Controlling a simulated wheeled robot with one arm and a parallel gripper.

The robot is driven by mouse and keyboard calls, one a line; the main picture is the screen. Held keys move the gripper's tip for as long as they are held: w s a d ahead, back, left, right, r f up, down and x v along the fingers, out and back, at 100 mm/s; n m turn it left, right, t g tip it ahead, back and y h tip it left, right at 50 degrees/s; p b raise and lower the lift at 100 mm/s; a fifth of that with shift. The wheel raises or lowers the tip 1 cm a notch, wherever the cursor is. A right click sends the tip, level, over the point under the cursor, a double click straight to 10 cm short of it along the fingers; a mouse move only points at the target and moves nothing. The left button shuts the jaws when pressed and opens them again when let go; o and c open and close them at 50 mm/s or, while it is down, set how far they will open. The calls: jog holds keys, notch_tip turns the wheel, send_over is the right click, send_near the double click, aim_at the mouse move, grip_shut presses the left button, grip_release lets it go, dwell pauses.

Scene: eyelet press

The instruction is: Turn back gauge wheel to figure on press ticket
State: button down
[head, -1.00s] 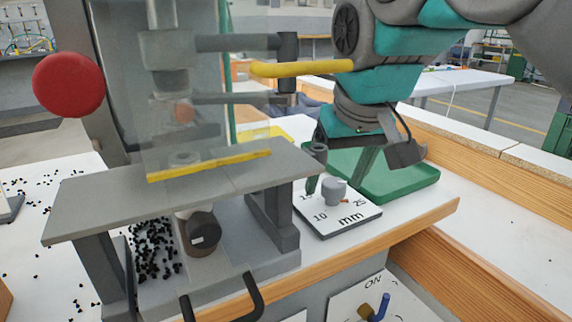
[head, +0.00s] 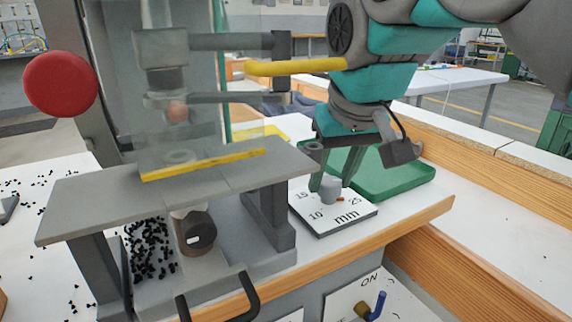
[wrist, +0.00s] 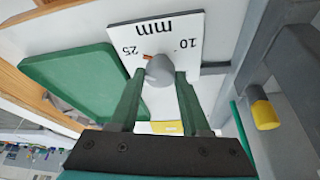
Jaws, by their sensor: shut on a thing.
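The gauge wheel (head: 330,188) is a small grey round knob on a white plate (head: 350,219) marked 10, 15, 25 and "mm". An orange pointer (head: 341,199) at its base points to the 25 side. In the wrist view the wheel (wrist: 159,70) sits between my two green fingertips, with the pointer (wrist: 148,57) beside it. My gripper (wrist: 160,78) is shut on the wheel from above; in the head view my gripper (head: 334,180) partly hides the plate's far side. No readable press ticket shows; a yellow patch (wrist: 167,127) lies beyond the plate.
A green tray (head: 405,183) lies right behind the plate. The grey press table (head: 100,196) with its yellow-edged guard (head: 205,165) stands to the left. A red button (head: 60,84) is at far left. An ON switch panel (head: 345,297) is below the front edge.

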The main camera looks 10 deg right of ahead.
jog(key=shift+n, duration=0.3)
jog(key=n+y, duration=0.1)
jog(key=n, duration=0.2)
jog(key=shift+n+g+y, duration=0.3)
jog(key=n+y, duration=0.1)
jog(key=n, duration=0.1)
jog(key=shift+w+d+n, duration=0.1)
jog(key=shift+d+n, duration=0.05)
jog(key=shift+n, duration=0.25)
jog(key=n, duration=0.2)
jog(key=n+g+y, duration=0.1)
jog(key=n, duration=0.1)
jog(key=shift+d+g, duration=0.1)
jog(key=shift+g, duration=0.2)
jog(key=shift+w+n+g+y, duration=0.15)
jog(key=shift+n+g+y, duration=0.25)
jog(key=shift+n, duration=1.1)
jog(key=shift+c, duration=1.8)
grip_release()
